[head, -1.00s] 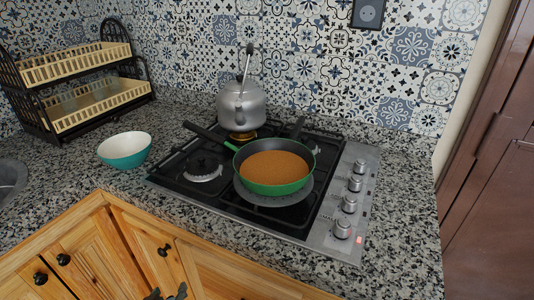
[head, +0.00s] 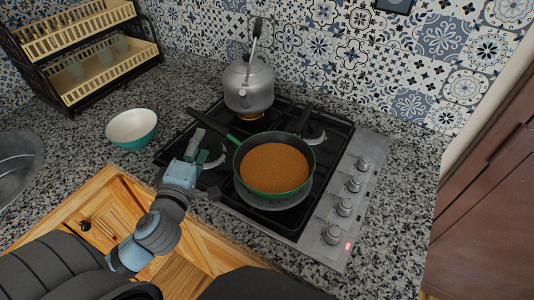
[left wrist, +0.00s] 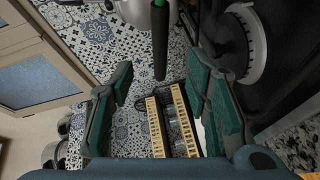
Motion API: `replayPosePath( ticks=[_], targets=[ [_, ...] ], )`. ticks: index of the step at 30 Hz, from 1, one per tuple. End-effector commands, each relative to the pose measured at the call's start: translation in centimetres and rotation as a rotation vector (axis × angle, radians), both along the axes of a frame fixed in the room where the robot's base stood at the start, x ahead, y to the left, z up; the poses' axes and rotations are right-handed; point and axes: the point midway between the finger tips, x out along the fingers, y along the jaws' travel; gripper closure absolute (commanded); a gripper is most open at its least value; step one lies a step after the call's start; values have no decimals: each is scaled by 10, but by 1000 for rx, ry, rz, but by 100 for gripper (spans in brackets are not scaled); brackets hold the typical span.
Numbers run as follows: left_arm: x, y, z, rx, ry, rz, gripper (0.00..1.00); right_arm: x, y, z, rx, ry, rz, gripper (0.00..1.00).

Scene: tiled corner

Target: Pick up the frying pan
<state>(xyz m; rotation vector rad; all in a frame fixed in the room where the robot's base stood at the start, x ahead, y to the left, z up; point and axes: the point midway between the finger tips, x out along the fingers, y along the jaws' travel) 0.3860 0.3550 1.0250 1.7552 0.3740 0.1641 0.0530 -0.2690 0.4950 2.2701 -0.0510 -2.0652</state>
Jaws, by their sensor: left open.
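The frying pan (head: 241,168) is green outside and dark inside, with a flat brown filling, and rests on the front burner of the hob. Its long black handle (head: 207,123) points to the back left. My left gripper (head: 204,147) is open, just in front of and below the handle in the head view. In the left wrist view, the handle (left wrist: 160,45) hangs between the two teal fingers of my gripper (left wrist: 160,88), near their tips, and no contact shows. My right gripper is not in view.
A grey kettle (head: 248,88) stands on the back burner, close to the pan handle. A teal bowl (head: 131,128) sits on the granite counter left of the hob. A dish rack (head: 110,65) stands at the back left, and a sink (head: 18,160) at the left edge.

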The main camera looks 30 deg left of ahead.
Motion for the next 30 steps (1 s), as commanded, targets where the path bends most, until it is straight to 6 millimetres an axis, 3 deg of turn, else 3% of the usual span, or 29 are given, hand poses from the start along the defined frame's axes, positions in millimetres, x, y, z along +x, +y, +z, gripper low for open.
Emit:
replayPosePath(
  ticks=[3,15,23,30],
  targets=[
    [29,12,1,1,-3,4,56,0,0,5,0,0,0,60],
    [91,33,-9,1,0,1,56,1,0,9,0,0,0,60],
    [99,34,-11,2,3,-3,56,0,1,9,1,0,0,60],
    [99,34,-11,2,3,-3,93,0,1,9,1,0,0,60]
  ],
)
